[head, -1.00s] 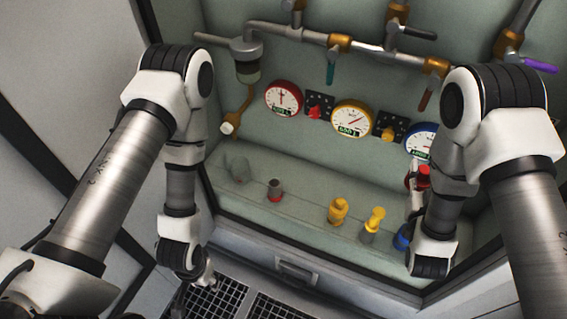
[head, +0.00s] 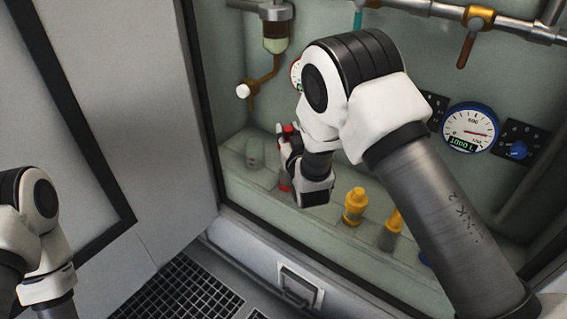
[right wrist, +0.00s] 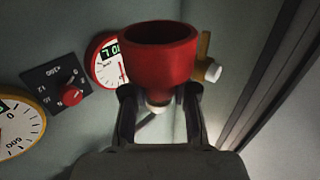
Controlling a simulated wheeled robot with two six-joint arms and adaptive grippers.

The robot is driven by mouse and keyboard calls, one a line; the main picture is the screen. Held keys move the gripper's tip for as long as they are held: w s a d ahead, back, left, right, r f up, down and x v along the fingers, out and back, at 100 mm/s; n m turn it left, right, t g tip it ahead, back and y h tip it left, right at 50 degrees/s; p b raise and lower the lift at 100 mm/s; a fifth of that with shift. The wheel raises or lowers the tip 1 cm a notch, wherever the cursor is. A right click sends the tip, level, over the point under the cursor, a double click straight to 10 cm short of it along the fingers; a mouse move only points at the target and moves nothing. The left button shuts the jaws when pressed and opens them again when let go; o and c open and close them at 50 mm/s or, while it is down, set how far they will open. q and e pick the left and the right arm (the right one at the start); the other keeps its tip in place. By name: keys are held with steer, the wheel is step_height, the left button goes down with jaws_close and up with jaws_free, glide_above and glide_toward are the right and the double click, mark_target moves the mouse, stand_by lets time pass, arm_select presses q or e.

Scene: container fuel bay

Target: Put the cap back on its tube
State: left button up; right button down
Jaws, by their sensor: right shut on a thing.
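The red cap (head: 288,131) is in my right gripper (head: 289,145), above the shelf at the left of the bay. In the right wrist view the cap (right wrist: 160,55) sits between the two fingers of the gripper (right wrist: 160,105), its open hollow showing. Below it in the head view is the tube with a red band (head: 284,184), standing on the shelf. My right wrist hides much of this tube, and a gap to the cap cannot be judged. My left gripper is outside the view; only part of that arm shows at lower left.
A clear glass vessel (head: 254,153) stands left of the red-banded tube. A yellow-capped tube (head: 355,206) and another yellow-topped one (head: 391,232) stand to the right, partly near my arm. A brown pipe with a white end (head: 243,91) hangs above the vessel. Gauges line the back wall.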

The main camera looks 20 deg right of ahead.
steer(key=shift+w+d+f+b, duration=0.1)
steer(key=shift+w+f+b, duration=0.35)
steer(key=shift+w, duration=0.2)
arm_select(q)
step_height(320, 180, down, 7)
steer(key=b, duration=0.4)
steer(key=shift+b, duration=0.3)
arm_select(e)
step_height(320, 180, down, 6)
steer(key=shift+f, duration=0.15)
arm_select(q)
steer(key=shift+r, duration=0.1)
arm_select(e)
steer(key=shift+s, duration=0.1)
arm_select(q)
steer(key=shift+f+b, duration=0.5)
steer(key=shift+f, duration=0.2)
arm_select(e)
steer(key=shift+f, duration=1.1)
